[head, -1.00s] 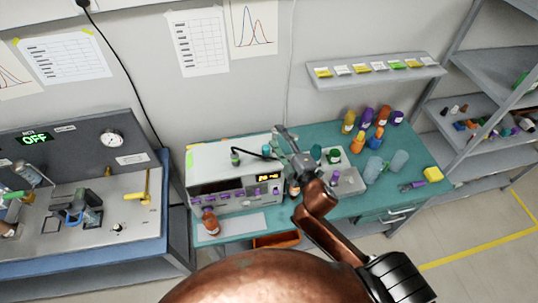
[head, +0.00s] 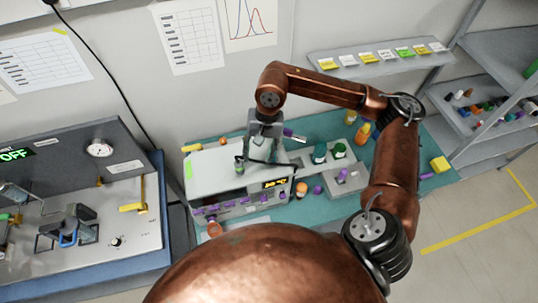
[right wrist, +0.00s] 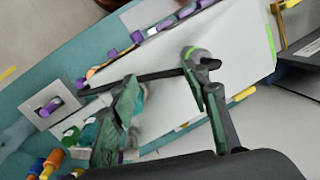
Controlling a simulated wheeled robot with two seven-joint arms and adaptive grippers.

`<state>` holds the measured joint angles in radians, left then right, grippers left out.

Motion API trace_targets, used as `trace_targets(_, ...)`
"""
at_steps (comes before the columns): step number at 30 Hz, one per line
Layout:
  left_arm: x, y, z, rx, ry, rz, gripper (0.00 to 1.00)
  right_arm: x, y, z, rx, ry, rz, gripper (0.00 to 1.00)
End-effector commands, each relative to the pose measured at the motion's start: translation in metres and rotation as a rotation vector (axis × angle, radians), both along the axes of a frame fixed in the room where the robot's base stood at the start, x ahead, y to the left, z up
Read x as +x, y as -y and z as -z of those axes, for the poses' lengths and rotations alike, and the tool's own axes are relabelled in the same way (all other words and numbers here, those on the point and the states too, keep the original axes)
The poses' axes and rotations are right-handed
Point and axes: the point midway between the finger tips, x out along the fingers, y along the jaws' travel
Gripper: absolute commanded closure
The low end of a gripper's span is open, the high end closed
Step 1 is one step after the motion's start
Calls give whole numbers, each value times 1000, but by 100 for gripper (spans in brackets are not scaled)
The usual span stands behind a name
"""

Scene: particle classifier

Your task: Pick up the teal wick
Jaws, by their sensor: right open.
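I cannot tell for sure which thing is the teal wick. A teal-topped jar (head: 320,153) stands beside a green-topped jar (head: 339,150), right of the white machine; its teal top also shows in the right wrist view (right wrist: 90,132). A small green-banded grey cylinder (head: 239,164) on a dark rod is over the machine's top; in the right wrist view the cylinder (right wrist: 190,53) is close to one fingertip. My right gripper (head: 262,158) is open over the machine, its fingers (right wrist: 160,82) apart near the rod. I cannot tell whether they touch it. My left gripper is not in view.
The white machine (head: 205,172) stands on a teal table (head: 318,126). A grey tray (head: 353,183) is right of it. Bottles (head: 363,132) stand behind my right arm, which hides part of the table.

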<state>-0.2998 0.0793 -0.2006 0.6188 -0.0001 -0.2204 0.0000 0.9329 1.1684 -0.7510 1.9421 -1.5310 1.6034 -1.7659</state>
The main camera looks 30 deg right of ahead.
Motion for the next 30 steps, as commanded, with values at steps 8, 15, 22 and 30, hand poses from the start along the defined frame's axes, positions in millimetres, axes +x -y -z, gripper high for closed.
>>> trace_targets(8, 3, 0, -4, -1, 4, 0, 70, 6, 64, -4, -196, 13, -27, 57)
trace_targets(15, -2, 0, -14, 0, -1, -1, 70, 4, 66, 20, -193, 12, -21, 57)
trace_targets(22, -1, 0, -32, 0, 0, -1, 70, 6, 66, 53, -190, 11, -22, 57)
trace_targets(30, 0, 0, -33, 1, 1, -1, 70, 8, 65, 66, -191, 15, -24, 57)
